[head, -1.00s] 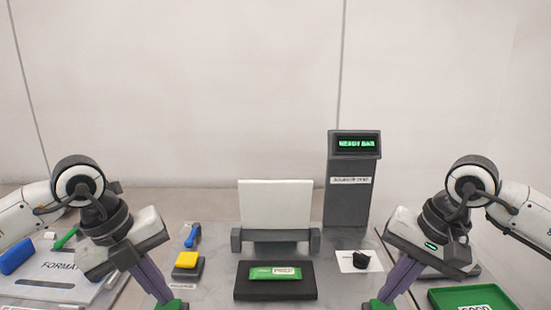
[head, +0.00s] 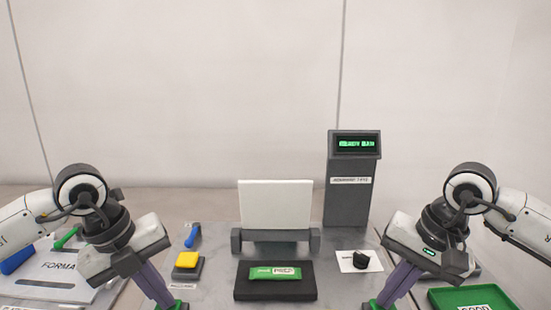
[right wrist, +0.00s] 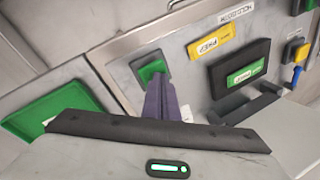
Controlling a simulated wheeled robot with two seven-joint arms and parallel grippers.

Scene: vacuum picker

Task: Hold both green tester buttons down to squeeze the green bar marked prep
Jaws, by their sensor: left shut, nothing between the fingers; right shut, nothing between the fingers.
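The green bar (head: 262,273) with a white label lies flat on a black pad (head: 242,291); it also shows in the right wrist view (right wrist: 233,79), its print too small to read surely. My left gripper (head: 172,302) is shut, pointing down at the left green button (head: 183,305), mostly cut off by the lower edge. My right gripper (head: 379,302) is shut, its tips at the right green button (head: 367,306). In the right wrist view the right gripper (right wrist: 155,84) overlaps the near edge of that button (right wrist: 150,70); pressing depth cannot be told.
A white plate (head: 276,205) stands behind the pad. A grey column has a lit green display (head: 357,144), text blurred. A yellow labelled bar (right wrist: 212,42) lies beside the pad.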

